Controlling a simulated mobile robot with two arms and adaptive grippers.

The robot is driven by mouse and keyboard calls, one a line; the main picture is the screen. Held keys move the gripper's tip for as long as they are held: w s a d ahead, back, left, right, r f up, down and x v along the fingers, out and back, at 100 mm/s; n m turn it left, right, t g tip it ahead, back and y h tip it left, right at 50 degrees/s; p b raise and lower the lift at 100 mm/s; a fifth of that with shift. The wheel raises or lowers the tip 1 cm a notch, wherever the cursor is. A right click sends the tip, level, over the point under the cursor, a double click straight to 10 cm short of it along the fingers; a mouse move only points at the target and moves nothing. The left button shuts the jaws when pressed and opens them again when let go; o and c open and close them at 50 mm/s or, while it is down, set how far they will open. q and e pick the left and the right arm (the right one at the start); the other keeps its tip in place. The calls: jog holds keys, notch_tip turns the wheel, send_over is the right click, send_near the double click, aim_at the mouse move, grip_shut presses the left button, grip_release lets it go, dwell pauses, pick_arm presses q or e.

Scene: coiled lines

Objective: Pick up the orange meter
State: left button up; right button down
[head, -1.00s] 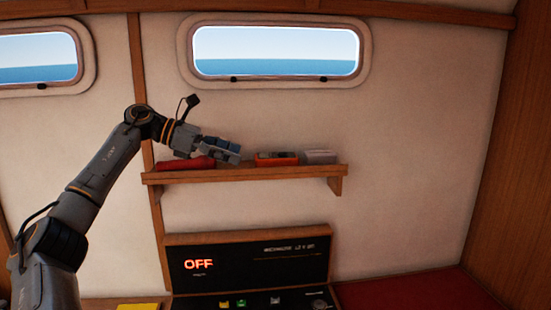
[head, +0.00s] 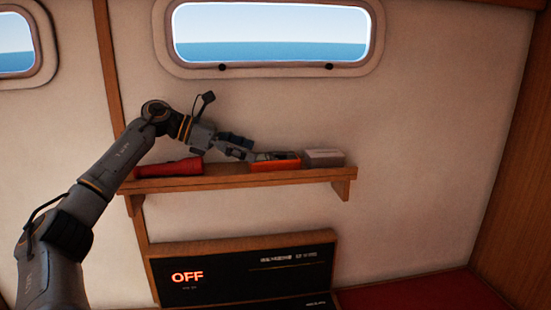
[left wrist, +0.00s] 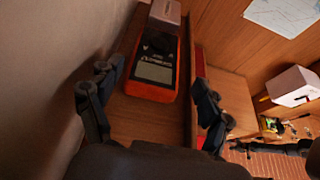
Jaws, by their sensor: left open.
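The orange meter (head: 285,164) lies on the wooden wall shelf, between a red flashlight and a pale box. In the left wrist view the meter (left wrist: 153,94) shows its grey display and dark dial, with its near end facing me. My left gripper (head: 246,154) is just left of the meter, low over the shelf. In the left wrist view its two fingers (left wrist: 152,88) are spread wide, one on each side of the meter's near end, with gaps between. Nothing is held.
The shelf (head: 240,181) has a front edge close to the fingers and the wall behind. The red flashlight (head: 180,167) lies on the left, under my arm. The pale box (head: 323,158) stands just right of the meter. A panel reading OFF (head: 215,277) is below.

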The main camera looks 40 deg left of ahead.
aim_at(271, 156)
pick_arm(q)
jog(key=shift+w+d+f, duration=0.2)
jog(key=shift+w+d, duration=0.05)
jog(key=shift+w, duration=0.2)
jog(key=shift+w+f, duration=0.2)
jog(key=p+x, duration=0.3)
jog(key=x, duration=0.2)
jog(key=shift+r, duration=0.15)
jog(key=shift+w+d+f, duration=0.1)
jog(key=shift+w+f, duration=0.1)
jog(key=shift+s, duration=0.2)
jog(key=c, duration=0.6)
jog(key=shift+w, duration=0.1)
jog(key=c, duration=0.5)
pick_arm(e)
jog(key=r, duration=0.1)
jog(key=w+r, duration=0.1)
jog(key=a+r, duration=0.1)
jog(key=shift+w+r, duration=0.15)
jog(key=shift+r, duration=0.1)
pick_arm(q)
jog(key=shift+r, duration=0.2)
pick_arm(e)
jog(key=shift+f, duration=0.1)
